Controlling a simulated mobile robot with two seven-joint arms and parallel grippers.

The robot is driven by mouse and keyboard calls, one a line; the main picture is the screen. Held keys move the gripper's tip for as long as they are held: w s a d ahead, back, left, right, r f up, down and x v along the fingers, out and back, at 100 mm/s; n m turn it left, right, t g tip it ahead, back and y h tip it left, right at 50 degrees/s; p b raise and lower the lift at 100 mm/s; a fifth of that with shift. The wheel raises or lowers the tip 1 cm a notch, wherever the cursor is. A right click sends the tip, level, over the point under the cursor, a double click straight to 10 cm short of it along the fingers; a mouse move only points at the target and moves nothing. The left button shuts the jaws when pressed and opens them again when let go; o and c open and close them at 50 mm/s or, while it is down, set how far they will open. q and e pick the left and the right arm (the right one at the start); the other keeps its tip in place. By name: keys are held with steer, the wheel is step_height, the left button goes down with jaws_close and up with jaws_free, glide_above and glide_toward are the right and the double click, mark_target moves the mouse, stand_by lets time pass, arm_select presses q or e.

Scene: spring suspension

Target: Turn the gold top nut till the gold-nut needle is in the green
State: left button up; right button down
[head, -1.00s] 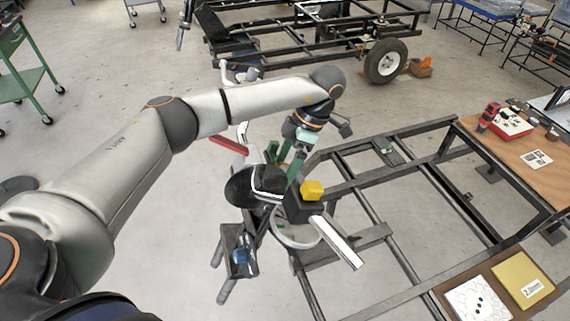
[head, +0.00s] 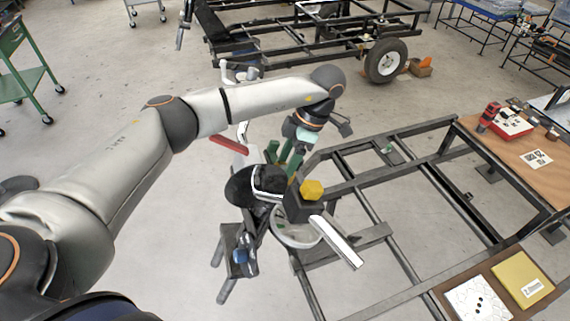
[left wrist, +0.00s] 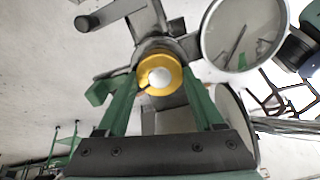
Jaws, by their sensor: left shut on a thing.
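The gold top nut (left wrist: 146,66) shows in the left wrist view as a gold ring around a pale round centre. My left gripper (left wrist: 160,92) has its green fingers on either side of the nut and is shut on it. In the head view my left gripper (head: 287,160) points down at the spring stand, and the nut is hidden there. My right gripper is not in view.
A yellow block (head: 312,188) on a dark block and a pale bar (head: 336,242) stand close to the gripper. A dark part with a blue piece (head: 240,258) is at lower left. The black frame (head: 370,220) lies right, with a brown bench (head: 510,165) beyond.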

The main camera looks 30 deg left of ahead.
arm_select(q)
steer(key=shift+n, duration=0.3)
steer(key=n, duration=0.2)
steer(key=shift+n, duration=0.4)
steer(key=n, duration=0.3)
steer(key=shift+d+n, duration=0.1)
steer(key=shift+n, duration=0.2)
steer(key=n, duration=0.3)
steer(key=shift+n, duration=0.3)
steer(key=shift+d+n, duration=0.1)
steer(key=shift+n, duration=1.8)
steer(key=o, duration=1.4)
